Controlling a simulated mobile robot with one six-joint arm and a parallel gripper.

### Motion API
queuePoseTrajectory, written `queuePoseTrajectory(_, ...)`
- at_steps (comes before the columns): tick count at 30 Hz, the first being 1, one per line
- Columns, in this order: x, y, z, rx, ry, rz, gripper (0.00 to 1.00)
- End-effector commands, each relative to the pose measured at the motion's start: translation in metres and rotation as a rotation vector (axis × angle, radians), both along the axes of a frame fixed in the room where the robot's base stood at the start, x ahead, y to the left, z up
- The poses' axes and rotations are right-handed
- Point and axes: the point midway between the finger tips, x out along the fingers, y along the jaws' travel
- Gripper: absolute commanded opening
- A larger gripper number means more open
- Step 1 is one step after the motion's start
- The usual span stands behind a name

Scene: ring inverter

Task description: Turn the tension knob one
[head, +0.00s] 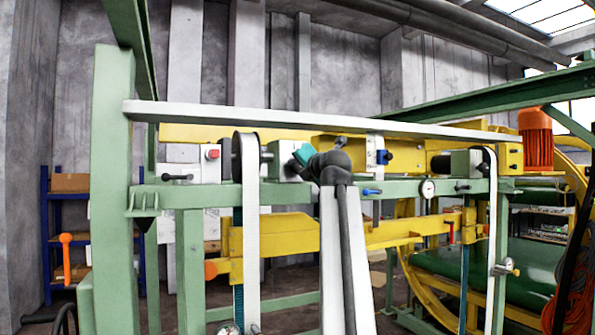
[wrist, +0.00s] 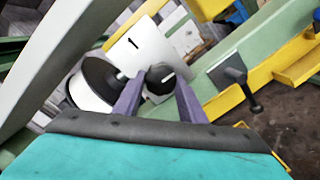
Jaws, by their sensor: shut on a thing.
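The tension knob (wrist: 157,76) is black and round with a white pointer line. It sits before a white plate (wrist: 130,52) that bears a black mark like a "1". In the wrist view the pointer line slants to the right and a little up. My gripper (wrist: 160,88) has its two purple fingers on either side of the knob and is shut on it. In the head view my gripper (head: 303,155) is at the grey-white block on the green beam. The knob is hidden there behind my gripper and arm.
A black handle (wrist: 240,84) sticks out to the right of the knob. A white belt on a roller (wrist: 93,84) is close on the left. A green beam (head: 400,187) and a long pale bar (head: 300,116) run across the machine. A gauge (head: 428,188) is further right.

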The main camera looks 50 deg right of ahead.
Motion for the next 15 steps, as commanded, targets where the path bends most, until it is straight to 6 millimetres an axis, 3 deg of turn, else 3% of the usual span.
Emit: queuePoseTrajectory(15, 0.0002, -0.0026, 0.0038, 0.326, -0.145, -0.003, 0.15)
